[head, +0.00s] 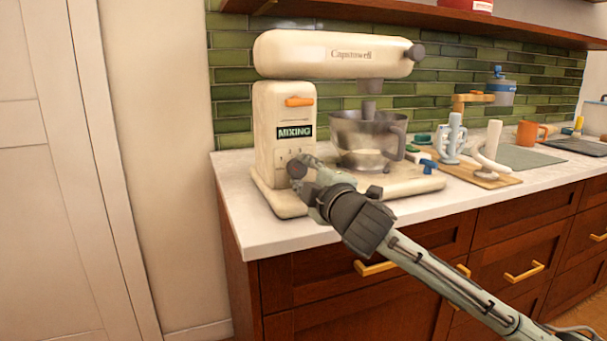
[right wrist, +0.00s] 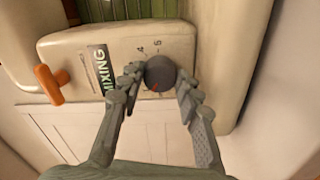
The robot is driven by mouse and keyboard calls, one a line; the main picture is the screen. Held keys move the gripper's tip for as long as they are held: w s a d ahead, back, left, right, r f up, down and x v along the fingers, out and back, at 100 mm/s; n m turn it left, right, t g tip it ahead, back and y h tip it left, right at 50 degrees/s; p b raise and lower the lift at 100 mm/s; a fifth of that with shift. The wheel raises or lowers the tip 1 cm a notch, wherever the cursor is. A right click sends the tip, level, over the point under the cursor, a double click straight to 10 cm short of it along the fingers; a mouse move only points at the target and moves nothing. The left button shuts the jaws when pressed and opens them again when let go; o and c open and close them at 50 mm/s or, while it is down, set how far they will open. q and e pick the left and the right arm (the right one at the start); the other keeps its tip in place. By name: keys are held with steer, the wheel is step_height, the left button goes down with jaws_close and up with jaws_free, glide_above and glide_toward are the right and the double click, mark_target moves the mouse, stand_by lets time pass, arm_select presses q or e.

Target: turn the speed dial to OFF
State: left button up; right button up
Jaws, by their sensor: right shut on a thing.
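The cream stand mixer (head: 283,105) stands on the counter's left end. Its panel reads MIXING (head: 294,133), and this label also shows in the right wrist view (right wrist: 103,72). The round dark grey speed dial (right wrist: 160,72) sits beside the label, with a red mark on its lower part in that view. Marks 4 and 5 show near it; I cannot make out an OFF mark. My right gripper (head: 302,170) is at the panel, its fingers (right wrist: 158,86) shut on the dial from both sides. In the head view the fingers largely cover the dial. My left gripper is out of view.
An orange lever (head: 298,102) sticks out above the label. A metal bowl (head: 368,138) stands under the mixer head. The counter's front left edge is bare.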

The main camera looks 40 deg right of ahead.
steer(key=n, duration=0.2)
steer(key=shift+r+n, duration=0.2)
steer(key=shift+n, duration=2.2)
steer(key=o, duration=0.9)
steer(key=shift+o, duration=1.3)
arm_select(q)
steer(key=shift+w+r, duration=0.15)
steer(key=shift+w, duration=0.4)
arm_select(e)
steer(key=shift+f, duration=0.1)
